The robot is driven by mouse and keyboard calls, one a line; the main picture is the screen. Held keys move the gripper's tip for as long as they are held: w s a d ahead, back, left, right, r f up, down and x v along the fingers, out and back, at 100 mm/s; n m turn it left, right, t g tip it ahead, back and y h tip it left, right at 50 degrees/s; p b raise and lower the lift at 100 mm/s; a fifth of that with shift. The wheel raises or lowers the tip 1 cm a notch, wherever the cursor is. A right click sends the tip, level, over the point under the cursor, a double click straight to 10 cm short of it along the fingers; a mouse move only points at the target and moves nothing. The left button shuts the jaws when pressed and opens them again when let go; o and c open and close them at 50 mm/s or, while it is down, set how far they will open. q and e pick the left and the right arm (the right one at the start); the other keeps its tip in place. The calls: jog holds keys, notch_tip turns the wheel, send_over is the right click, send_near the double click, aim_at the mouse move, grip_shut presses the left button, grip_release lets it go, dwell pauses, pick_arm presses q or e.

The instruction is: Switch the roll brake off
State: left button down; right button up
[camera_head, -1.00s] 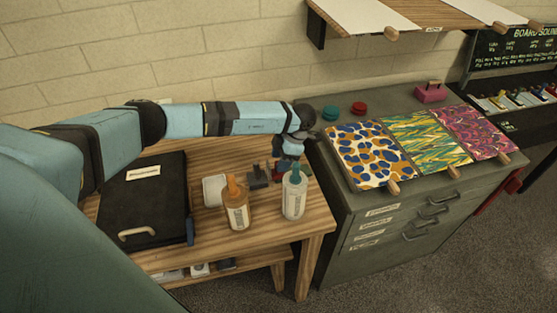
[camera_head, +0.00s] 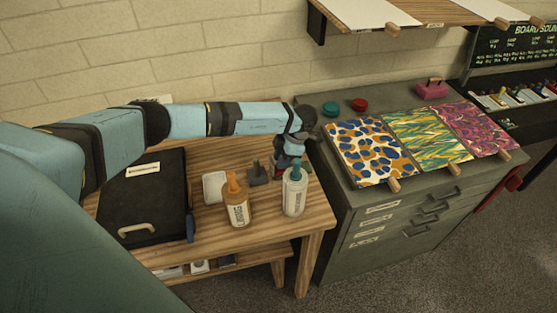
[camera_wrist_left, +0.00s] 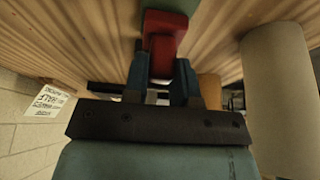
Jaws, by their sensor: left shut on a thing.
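My left gripper (camera_head: 284,161) is low over the wooden table, just behind the white bottle with the teal cap. In the left wrist view its two blue fingers (camera_wrist_left: 160,84) are shut on a red piece (camera_wrist_left: 162,52), which has a green part (camera_wrist_left: 175,5) behind it. I take the red piece for the roll brake's handle; no label on it can be read. In the head view it is mostly hidden by the gripper and the bottle. A small dark block with an upright post (camera_head: 257,174) stands just left of the gripper. My right gripper is not in view.
The white bottle (camera_head: 294,196) and an orange-capped bottle (camera_head: 237,205) stand close in front. A black lidded case (camera_head: 142,205) lies at left. A grey cabinet (camera_head: 345,215) with three patterned sheets adjoins at right. The table's front right corner is clear.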

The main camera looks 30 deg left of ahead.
pick_arm(q)
jog(key=w+d+b, duration=0.2)
jog(key=w, duration=0.1)
jog(key=shift+d+f, duration=0.1)
jog(key=shift+d, duration=0.2)
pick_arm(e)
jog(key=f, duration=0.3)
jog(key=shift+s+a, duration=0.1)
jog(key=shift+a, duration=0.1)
pick_arm(q)
jog(key=c, duration=1.1)
grip_release()
jog(key=shift+o, duration=0.9)
jog(key=shift+w, duration=0.1)
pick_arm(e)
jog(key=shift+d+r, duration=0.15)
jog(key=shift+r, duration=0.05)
